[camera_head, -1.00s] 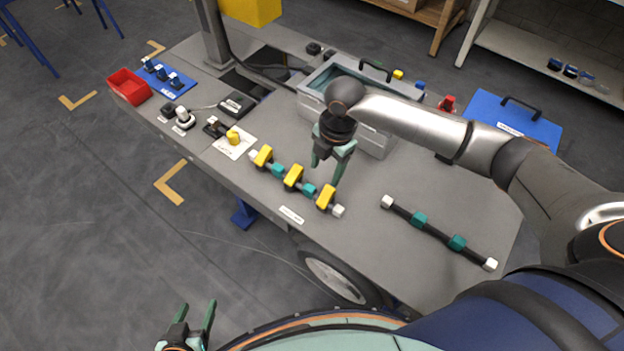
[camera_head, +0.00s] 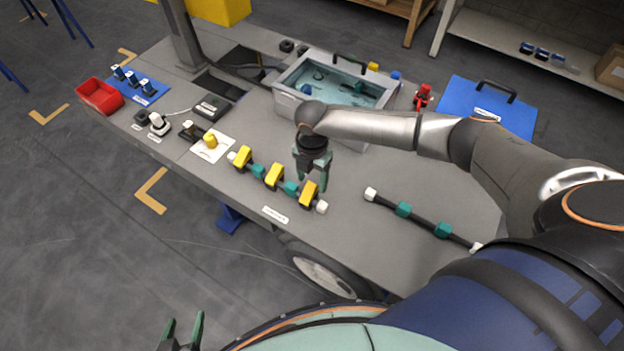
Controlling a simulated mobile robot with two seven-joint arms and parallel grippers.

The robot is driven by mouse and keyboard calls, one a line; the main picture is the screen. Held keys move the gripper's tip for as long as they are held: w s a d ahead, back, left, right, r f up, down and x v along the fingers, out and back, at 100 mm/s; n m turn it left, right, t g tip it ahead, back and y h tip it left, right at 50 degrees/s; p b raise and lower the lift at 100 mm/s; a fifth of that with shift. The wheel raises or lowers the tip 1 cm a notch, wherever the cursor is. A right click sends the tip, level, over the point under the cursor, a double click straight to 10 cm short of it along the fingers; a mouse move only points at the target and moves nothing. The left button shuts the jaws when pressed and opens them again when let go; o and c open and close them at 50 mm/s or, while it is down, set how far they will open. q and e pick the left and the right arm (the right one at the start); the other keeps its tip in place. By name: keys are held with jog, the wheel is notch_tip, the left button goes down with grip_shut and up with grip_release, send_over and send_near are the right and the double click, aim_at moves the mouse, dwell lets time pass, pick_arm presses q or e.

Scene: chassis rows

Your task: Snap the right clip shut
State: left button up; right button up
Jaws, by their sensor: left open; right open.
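A dark bar with teal sleeves and white ends (camera_head: 258,171) lies near the table's front edge. Three yellow clips sit along it: the left clip (camera_head: 243,157), the middle clip (camera_head: 273,176) and the right clip (camera_head: 309,193). Whether the right clip is open or shut is too small to tell. My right gripper (camera_head: 312,184) is open and points down just behind the right clip, its fingertips close to it; contact cannot be told. My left gripper (camera_head: 183,328) is open and empty over the floor at the bottom left.
A second bar with teal sleeves (camera_head: 422,218) lies to the right. A grey open bin (camera_head: 290,103) stands behind my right gripper. A yellow piece on a white card (camera_head: 210,142) lies left of the clips. A blue lid (camera_head: 487,105) lies at the back right.

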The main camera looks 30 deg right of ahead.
jog(key=shift+f, duration=0.4)
jog(key=shift+c, duration=0.2)
grip_shut()
